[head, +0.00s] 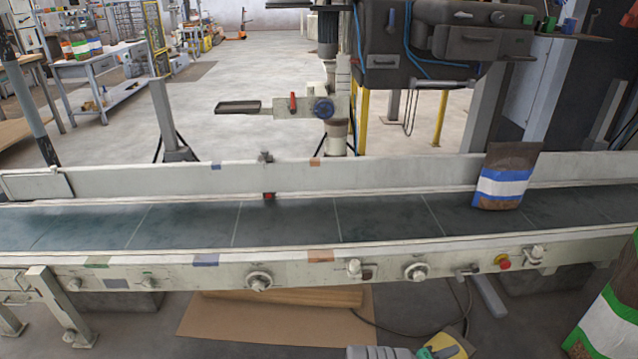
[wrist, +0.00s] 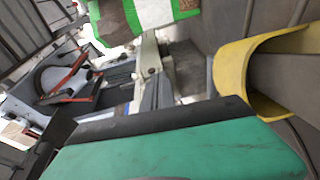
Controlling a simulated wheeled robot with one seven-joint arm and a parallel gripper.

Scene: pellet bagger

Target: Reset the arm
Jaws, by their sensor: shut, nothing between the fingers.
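Part of my gripper (head: 440,347), green, yellow and grey, shows at the bottom edge of the head view, in front of and below the conveyor. Its fingertips are not clear there. In the wrist view, a large green part with a black edge (wrist: 185,150) fills the bottom, and a curved yellow part (wrist: 245,75) stands at the right. My gripper is shut, and I see nothing held in it.
The conveyor (head: 290,222) spans the head view. A blue-and-white banded pellet bag (head: 502,180) stands on its right part. A green-and-white bag (head: 607,315) is at the lower right. A brown board (head: 260,330) lies on the floor below.

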